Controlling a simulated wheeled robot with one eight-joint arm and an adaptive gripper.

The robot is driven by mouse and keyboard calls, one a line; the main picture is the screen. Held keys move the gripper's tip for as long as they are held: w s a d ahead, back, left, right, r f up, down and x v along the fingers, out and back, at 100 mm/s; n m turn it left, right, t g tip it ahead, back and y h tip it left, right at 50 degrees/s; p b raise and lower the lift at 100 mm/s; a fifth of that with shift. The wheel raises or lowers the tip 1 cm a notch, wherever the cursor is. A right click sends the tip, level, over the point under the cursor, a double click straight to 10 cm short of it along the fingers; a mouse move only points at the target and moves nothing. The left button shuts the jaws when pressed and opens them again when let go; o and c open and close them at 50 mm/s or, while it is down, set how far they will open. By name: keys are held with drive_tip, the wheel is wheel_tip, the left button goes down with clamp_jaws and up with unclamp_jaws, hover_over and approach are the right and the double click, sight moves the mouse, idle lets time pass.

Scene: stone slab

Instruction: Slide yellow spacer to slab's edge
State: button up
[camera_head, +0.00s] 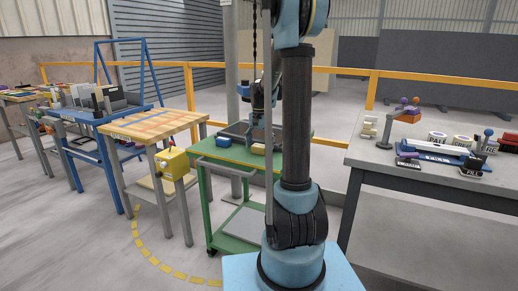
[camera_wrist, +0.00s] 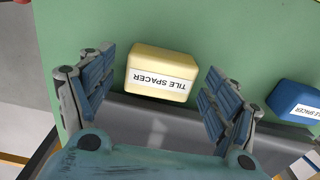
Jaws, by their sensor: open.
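The yellow spacer (camera_wrist: 160,72), a block labelled "TILE SPACER", lies on the green top in the wrist view. Its lower side is close to a dark grey slab (camera_wrist: 150,118); I cannot tell whether they touch. My gripper (camera_wrist: 159,66) is open, with one finger on each side of the spacer and gaps on both sides. A blue spacer (camera_wrist: 297,102) with a white label lies to the right, outside the fingers. In the head view a pale yellow block (camera_head: 258,149) sits by the front of the slab (camera_head: 236,130); my arm partly hides this area.
The green cart (camera_head: 213,166) carries the slab and blocks. A grey table (camera_head: 440,182) with several parts stands at right. A wooden-topped table (camera_head: 150,127) and a blue rack (camera_head: 85,116) stand at left. Open green surface lies beyond the spacer in the wrist view.

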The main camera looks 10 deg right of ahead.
sight(260, 145)
wheel_tip(260, 145, up, 11)
drive_tip(key=s+n, duration=0.2)
drive_tip(key=s, duration=0.8)
drive_tip(key=s+f+n, duration=0.1)
drive_tip(key=s+f, duration=0.4)
drive_tip(key=s, duration=0.3)
drive_tip(key=s+f+n+t, duration=0.1)
drive_tip(key=s+f+n, duration=0.1)
drive_tip(key=s+f, duration=0.3)
drive_tip(key=s+f+n+t, duration=0.1)
drive_tip(key=s+f, duration=0.4)
drive_tip(key=s, duration=0.8)
drive_tip(key=shift+n, duration=0.7)
drive_tip(key=shift+a+f, duration=0.1)
drive_tip(key=shift+w+f, duration=0.2)
drive_tip(key=shift+w, duration=0.25)
